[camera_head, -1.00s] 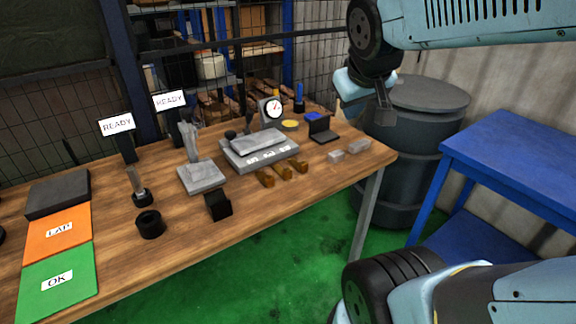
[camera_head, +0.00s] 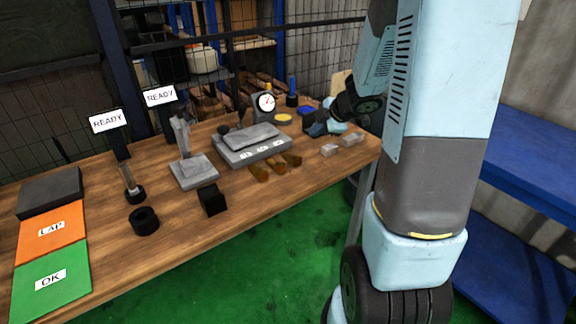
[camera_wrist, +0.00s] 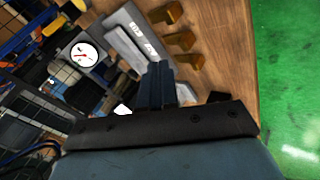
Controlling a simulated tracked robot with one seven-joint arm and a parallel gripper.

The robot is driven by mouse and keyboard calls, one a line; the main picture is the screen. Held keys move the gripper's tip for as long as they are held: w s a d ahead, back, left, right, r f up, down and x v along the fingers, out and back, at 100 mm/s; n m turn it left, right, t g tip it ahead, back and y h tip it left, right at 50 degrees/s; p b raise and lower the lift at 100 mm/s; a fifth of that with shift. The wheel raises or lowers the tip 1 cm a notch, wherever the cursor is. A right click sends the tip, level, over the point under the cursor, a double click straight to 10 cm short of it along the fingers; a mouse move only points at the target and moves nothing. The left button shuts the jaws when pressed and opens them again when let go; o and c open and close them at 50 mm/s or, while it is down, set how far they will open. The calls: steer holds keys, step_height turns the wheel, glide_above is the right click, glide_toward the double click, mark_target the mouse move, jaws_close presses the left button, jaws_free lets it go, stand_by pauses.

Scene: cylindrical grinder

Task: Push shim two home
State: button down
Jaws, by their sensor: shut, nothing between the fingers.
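Three brass shims lie along the front of a grey block fixture (camera_head: 250,150) with labelled slots; the middle one (camera_head: 276,167) appears to be shim two. In the wrist view the middle shim (camera_wrist: 180,40) lies ahead and to the right of my fingertips. In the head view my gripper (camera_head: 314,129) is low over the right end of the table, right of the shims.
A dial gauge (camera_head: 264,102) stands behind the fixture. Two small light blocks (camera_head: 340,144) lie near the table's right front edge. A black block (camera_head: 212,199) and black ring (camera_head: 144,220) stand to the left. Bare wood lies in front of the shims.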

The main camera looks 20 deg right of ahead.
steer(key=s+a+f+n+g+y, duration=0.1)
steer(key=s+f+n+g+y, duration=0.1)
steer(key=f, duration=0.4)
steer(key=shift+s+a+n+g+y, duration=0.2)
steer(key=shift+s+n+g+y, duration=0.15)
steer(key=shift+s+g, duration=0.45)
steer(key=shift+s, duration=0.15)
glide_toward(280, 174)
steer(key=s+f, duration=0.1)
steer(key=a+f, duration=0.1)
steer(key=s+f, duration=0.1)
steer(key=f, duration=0.1)
steer(key=shift+s+a, duration=0.2)
steer(key=shift+s, duration=0.15)
steer(key=w, duration=0.3)
steer(key=shift+a+r, duration=0.15)
steer(key=shift+a, duration=0.25)
steer(key=shift+w+a, duration=0.1)
steer(key=shift+w, duration=0.3)
